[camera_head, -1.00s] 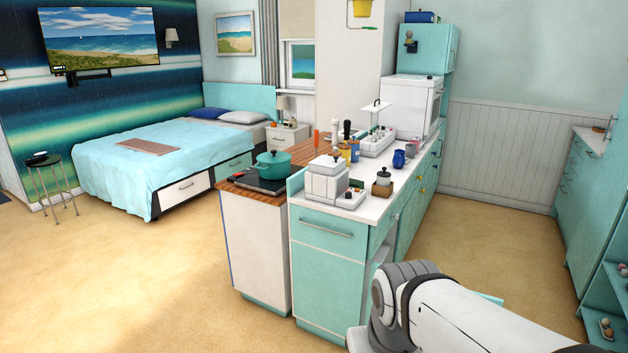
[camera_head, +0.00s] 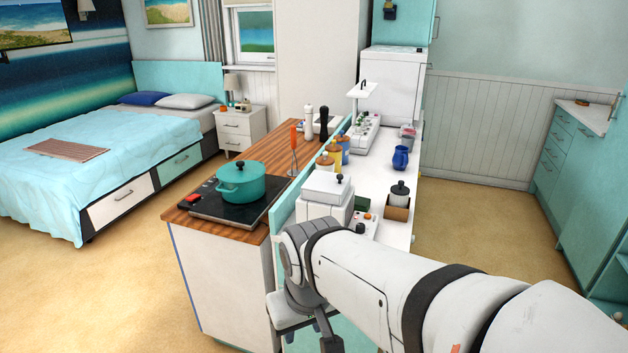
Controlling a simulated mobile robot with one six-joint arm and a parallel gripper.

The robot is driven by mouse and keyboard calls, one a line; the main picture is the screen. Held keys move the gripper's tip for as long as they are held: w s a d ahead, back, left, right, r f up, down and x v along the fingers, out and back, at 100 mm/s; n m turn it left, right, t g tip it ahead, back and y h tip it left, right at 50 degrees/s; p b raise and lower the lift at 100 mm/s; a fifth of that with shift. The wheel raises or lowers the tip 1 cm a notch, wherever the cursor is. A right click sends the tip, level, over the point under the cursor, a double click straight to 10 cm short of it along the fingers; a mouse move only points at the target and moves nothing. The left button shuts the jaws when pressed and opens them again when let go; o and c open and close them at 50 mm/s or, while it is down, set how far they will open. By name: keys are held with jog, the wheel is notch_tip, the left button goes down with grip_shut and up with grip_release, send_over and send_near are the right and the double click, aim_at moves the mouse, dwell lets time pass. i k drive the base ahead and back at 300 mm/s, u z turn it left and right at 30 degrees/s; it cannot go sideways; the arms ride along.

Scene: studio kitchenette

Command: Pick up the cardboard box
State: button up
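A small brown cardboard box (camera_head: 398,212) stands on the white counter, right of the white appliance. A white jar with a dark lid (camera_head: 400,193) stands in or directly behind it; I cannot tell which. My arm reaches in from the lower right, in front of the counter's near end. My gripper (camera_head: 324,336) hangs at the bottom of the view, left of and nearer than the box. Its fingers are mostly cut off or hidden, so their opening does not show.
A white appliance (camera_head: 322,192) stands on the near counter, close behind my arm. A teal pot (camera_head: 241,181) sits on the black hob at left. A blue jug (camera_head: 400,157), several canisters and a white rack (camera_head: 362,133) stand farther back. The floor right of the counter is clear.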

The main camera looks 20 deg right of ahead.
aim_at(391, 213)
jog(key=z, duration=0.65)
jog(key=i, duration=1.05)
jog(key=z, duration=0.7)
jog(key=k, duration=0.8)
jog(key=z, duration=0.2)
jog(key=i, duration=0.8)
jog(key=u, duration=0.05)
